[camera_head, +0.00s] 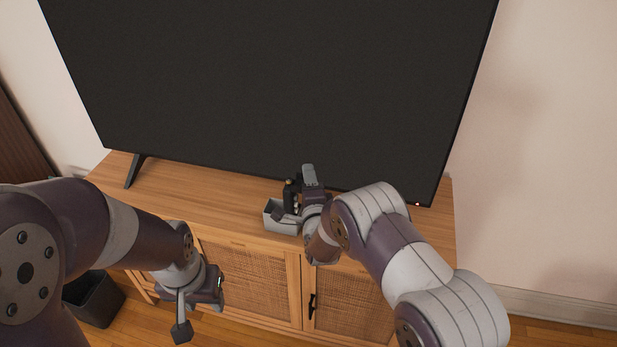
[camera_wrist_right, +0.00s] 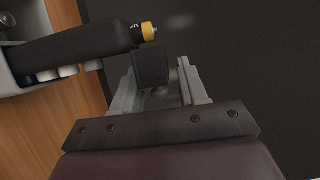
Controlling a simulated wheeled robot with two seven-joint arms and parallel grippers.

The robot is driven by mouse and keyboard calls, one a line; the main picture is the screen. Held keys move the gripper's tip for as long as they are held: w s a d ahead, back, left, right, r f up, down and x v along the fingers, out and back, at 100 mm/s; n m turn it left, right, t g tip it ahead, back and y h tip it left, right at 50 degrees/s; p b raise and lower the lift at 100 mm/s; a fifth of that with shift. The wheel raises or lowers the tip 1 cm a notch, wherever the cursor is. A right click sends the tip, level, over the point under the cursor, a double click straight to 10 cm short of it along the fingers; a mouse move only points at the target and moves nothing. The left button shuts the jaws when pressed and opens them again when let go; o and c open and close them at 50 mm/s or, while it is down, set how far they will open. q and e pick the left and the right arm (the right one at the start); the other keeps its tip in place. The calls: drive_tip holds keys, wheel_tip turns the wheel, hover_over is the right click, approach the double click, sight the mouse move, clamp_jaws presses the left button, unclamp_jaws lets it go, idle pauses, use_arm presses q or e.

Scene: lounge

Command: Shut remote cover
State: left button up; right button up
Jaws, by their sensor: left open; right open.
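My right gripper (camera_head: 309,178) is open over the wooden cabinet top, in front of the television. In the right wrist view its jaws (camera_wrist_right: 158,85) show a dark block between them; I cannot tell whether it is a finger pad or another thing. A grey box (camera_head: 275,217) stands at the cabinet's front edge, just left of that gripper. My left gripper (camera_head: 200,305) is open and empty, low in front of the cabinet.
A large black television (camera_head: 270,80) stands close behind the right gripper on the wooden cabinet (camera_head: 190,200). The cabinet top is clear left of the box. Several pale rounded things (camera_wrist_right: 68,71) sit beside the dark object. A dark bin (camera_head: 95,303) stands on the floor at left.

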drive_tip(key=shift+w, duration=0.15)
clamp_jaws()
